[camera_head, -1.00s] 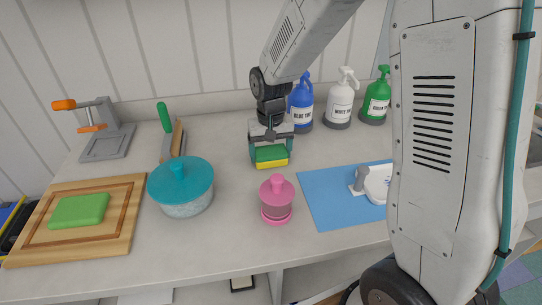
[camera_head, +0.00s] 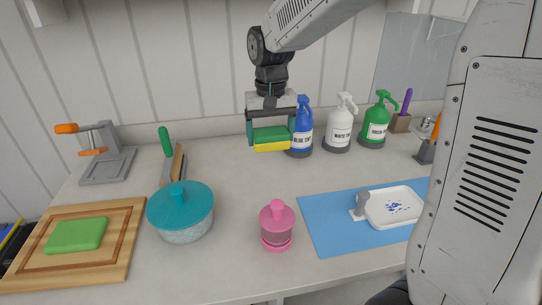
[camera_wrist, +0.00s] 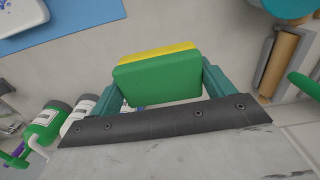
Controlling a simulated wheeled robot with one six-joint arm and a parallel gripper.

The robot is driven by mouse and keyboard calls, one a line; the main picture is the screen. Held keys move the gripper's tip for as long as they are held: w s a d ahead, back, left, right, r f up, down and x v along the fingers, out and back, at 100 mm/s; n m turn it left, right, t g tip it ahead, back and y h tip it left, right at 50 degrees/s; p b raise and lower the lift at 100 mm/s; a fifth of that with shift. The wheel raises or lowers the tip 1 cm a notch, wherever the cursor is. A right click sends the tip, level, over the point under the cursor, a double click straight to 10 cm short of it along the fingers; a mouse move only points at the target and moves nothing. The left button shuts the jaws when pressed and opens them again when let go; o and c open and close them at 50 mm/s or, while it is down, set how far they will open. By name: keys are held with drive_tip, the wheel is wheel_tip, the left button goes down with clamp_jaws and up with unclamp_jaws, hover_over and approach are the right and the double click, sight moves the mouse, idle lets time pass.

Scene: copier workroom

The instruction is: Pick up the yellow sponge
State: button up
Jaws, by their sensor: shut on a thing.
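The sponge (camera_head: 271,139) has a green upper layer and a yellow lower layer. My gripper (camera_head: 271,134) is shut on it, with one teal finger at each side, and holds it in the air above the back of the counter. In the wrist view the sponge (camera_wrist: 158,78) fills the space between the two fingers, green face toward the camera with a yellow strip along its far edge. The sponge overlaps the blue spray bottle in the head view but appears in front of it.
Blue (camera_head: 301,130), white (camera_head: 340,125) and green (camera_head: 377,122) bottles stand along the back. A teal-lidded pot (camera_head: 181,210), a pink-lidded jar (camera_head: 277,226), a cutting board (camera_head: 120,228) with a green block (camera_head: 76,235), and a blue mat (camera_head: 325,230) with a white tray (camera_head: 377,216) surround clear counter.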

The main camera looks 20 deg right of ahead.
wheel_tip(320, 180, up, 14)
idle(0.3)
drive_tip(key=shift+r, duration=0.1)
drive_tip(key=shift+o, duration=1.1)
drive_tip(key=shift+c, duration=0.8)
hover_over(387, 208)
wheel_tip(387, 208, down, 21)
drive_tip(key=shift+f, duration=1.05)
drive_tip(key=shift+f, duration=0.15)
